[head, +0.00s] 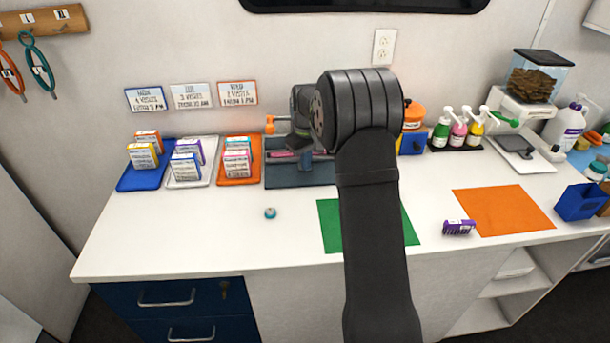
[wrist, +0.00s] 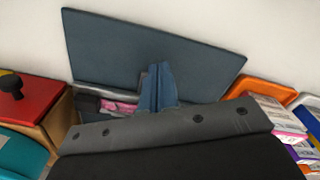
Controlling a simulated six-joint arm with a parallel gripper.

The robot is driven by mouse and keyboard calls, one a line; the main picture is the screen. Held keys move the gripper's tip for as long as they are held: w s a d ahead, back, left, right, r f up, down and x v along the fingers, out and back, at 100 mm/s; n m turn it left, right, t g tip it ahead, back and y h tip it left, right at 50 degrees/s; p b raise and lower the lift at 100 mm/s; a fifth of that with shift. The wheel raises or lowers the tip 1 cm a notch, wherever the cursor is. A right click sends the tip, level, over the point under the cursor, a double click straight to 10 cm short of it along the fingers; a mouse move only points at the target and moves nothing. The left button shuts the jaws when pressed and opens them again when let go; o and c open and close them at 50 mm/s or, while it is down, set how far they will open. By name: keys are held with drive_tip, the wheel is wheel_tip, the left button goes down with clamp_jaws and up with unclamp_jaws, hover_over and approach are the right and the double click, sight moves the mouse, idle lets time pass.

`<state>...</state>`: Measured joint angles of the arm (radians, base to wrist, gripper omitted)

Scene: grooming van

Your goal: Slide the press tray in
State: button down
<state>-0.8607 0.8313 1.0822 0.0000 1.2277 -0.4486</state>
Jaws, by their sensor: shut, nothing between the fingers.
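The press stands at the back of the counter, on a slate-blue base (head: 285,177), largely hidden behind my arm. An orange knob (head: 270,124) shows at its upper left. A pink piece (head: 283,155) lies low in the press, and it also shows in the wrist view (wrist: 118,107); I cannot make out the tray's edges or how far in it sits. My gripper (head: 305,160) points down over the base, beside the pink piece. In the wrist view its blue-grey fingers (wrist: 157,88) are together and empty. I cannot tell whether they touch the tray.
An orange tray (head: 256,172) of small boxes stands close left of the base, with white and blue trays beyond. In the wrist view a red-topped wooden box (wrist: 30,105) stands on the other side. A green mat (head: 328,235) and a small teal item (head: 270,213) lie in front.

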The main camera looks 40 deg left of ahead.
drive_tip(key=shift+r, duration=2.95)
drive_tip(key=shift+f, duration=0.15)
drive_tip(key=f, duration=0.7)
drive_tip(key=shift+w+a, duration=0.35)
drive_tip(key=shift+w+a+r, duration=0.1)
drive_tip(key=shift+w+a, duration=0.2)
